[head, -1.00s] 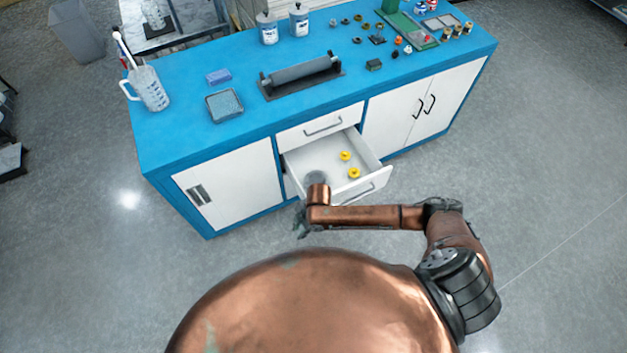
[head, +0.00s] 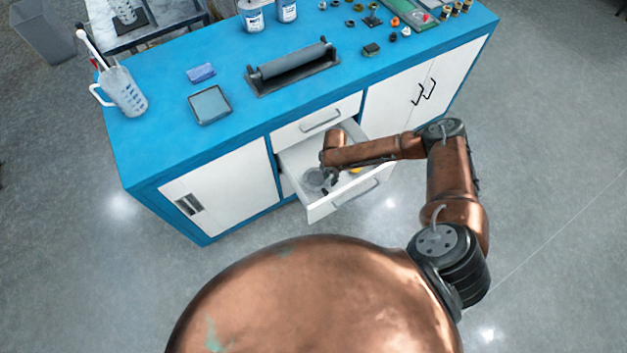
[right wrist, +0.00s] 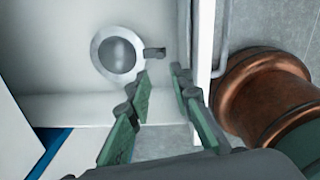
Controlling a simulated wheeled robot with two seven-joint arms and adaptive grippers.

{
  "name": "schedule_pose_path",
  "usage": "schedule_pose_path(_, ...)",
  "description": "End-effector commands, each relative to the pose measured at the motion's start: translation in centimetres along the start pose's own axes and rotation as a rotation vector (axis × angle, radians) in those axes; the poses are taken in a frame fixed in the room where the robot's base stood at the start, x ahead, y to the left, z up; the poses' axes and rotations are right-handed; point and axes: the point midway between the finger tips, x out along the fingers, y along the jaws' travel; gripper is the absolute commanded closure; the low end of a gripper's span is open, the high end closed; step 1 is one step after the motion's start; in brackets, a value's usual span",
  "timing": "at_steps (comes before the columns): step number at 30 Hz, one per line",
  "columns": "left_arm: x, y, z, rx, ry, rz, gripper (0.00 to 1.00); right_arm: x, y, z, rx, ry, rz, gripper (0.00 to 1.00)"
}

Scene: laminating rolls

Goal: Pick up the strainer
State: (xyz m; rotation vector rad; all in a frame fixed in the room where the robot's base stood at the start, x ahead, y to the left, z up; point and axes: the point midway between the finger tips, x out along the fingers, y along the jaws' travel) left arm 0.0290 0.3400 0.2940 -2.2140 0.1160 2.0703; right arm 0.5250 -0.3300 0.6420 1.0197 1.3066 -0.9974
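The strainer (head: 315,179) is a round grey metal piece lying in the left part of the open white drawer (head: 322,209). In the right wrist view the strainer (right wrist: 118,55) shows its round bowl, a pale rim and a short dark handle pointing right. My right gripper (right wrist: 160,80) is open and empty, its green-grey fingers spread just below the handle in the picture, apart from it. In the head view the right gripper (head: 329,185) is over the drawer beside the strainer, partly hidden by my wrist. My left gripper is not in view.
A yellow ring (head: 355,170) lies in the drawer, partly hidden by my arm. The drawer's front wall stands close to the right finger in the wrist view. The blue counter (head: 225,140) above holds a roller device (head: 293,70), a tray (head: 210,105) and a jug (head: 124,92).

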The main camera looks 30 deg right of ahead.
Motion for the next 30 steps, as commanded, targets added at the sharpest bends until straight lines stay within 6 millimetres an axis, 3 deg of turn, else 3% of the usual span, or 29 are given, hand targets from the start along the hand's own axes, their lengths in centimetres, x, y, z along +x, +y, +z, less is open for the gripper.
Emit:
schedule_pose_path(1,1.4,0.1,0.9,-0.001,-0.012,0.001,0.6,1.7,0.0,-0.1,-0.002,0.001,-0.005,0.8)
schedule_pose_path(8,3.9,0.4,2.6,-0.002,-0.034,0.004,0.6,5.0,-0.2,-0.3,-0.007,0.004,-0.018,0.8)
schedule_pose_path(22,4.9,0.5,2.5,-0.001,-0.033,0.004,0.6,8.7,-0.1,-0.8,-0.013,0.005,-0.019,0.8)
schedule_pose_path(30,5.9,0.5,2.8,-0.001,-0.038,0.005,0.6,12.6,-0.6,-1.0,-0.009,0.004,-0.021,0.8)
